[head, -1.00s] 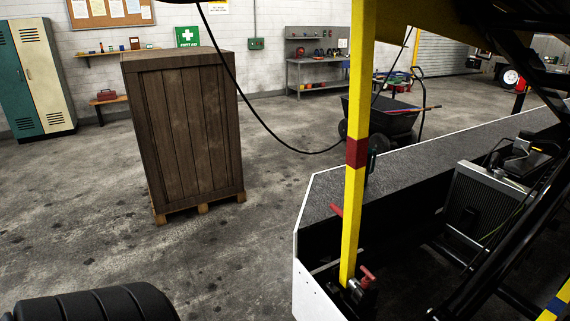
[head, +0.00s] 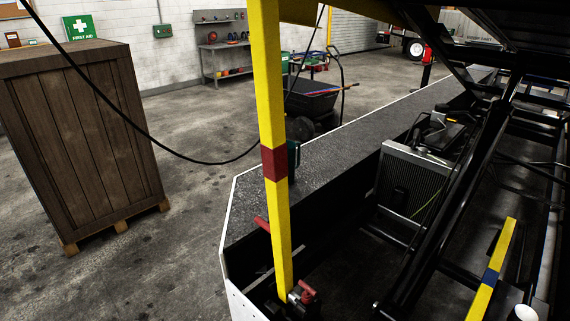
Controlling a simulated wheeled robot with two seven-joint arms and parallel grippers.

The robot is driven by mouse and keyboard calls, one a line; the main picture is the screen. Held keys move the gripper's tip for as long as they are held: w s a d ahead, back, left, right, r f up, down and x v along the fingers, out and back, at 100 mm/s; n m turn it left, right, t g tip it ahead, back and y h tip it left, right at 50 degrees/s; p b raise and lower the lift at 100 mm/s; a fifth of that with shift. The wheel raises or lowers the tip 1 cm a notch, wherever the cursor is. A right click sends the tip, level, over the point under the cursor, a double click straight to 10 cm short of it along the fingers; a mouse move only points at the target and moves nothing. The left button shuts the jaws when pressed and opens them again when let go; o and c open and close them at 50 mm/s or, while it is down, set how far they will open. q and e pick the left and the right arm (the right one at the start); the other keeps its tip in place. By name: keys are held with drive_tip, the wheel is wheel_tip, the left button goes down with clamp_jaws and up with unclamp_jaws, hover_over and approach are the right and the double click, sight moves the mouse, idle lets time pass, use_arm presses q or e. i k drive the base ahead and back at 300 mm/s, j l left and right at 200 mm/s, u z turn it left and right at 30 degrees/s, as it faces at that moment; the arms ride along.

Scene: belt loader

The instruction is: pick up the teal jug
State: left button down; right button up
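A small dark teal object (head: 294,156) stands on the grey deck of the belt loader, right behind the yellow post. The post hides its left part. It may be the teal jug, but too little shows to be sure. No other teal jug shows in the head view. Neither of my grippers is in view.
The yellow post (head: 270,90) with a red band rises at the loader's near corner. The loader deck (head: 345,150) runs away to the right, beside a radiator (head: 412,190) and black frame bars. A wooden crate (head: 85,140) stands left. Open floor (head: 190,190) lies between.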

sight(291, 145)
drive_tip(key=i+j, duration=0.45)
drive_tip(key=j, duration=0.3)
drive_tip(key=i+j, duration=0.5)
drive_tip(key=j, duration=0.2)
drive_tip(key=i+j+z, duration=0.1)
drive_tip(key=j, duration=0.3)
drive_tip(key=i+j, duration=0.35)
